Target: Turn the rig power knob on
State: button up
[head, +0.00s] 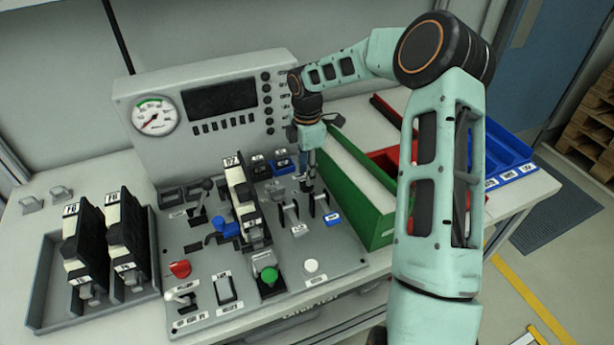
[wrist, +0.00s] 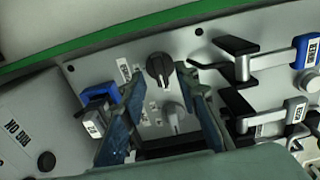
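In the wrist view a black rotary knob (wrist: 160,68) with a pale pointer line sits on the grey panel (wrist: 205,75). A lighter grey knob (wrist: 173,115) sits nearer my gripper. Their small labels are too blurred to read, so I cannot tell which is the rig power knob. My gripper (wrist: 152,84) is open, its two blue fingers apart with the black knob just beyond the gap between the tips. I cannot tell whether a finger touches anything. In the head view my gripper (head: 311,178) points down over the panel's back right, and the knobs are hidden.
Clip levers (head: 289,208) stand close beside my gripper. Blue connectors (head: 283,165) are on its other side. A green bin (head: 345,190) borders the panel's right. A gauge box (head: 205,105) stands behind. A tray with black-and-white modules (head: 45,285) lies left.

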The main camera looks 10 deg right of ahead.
jog(key=shift+f, duration=1.3)
grip_shut()
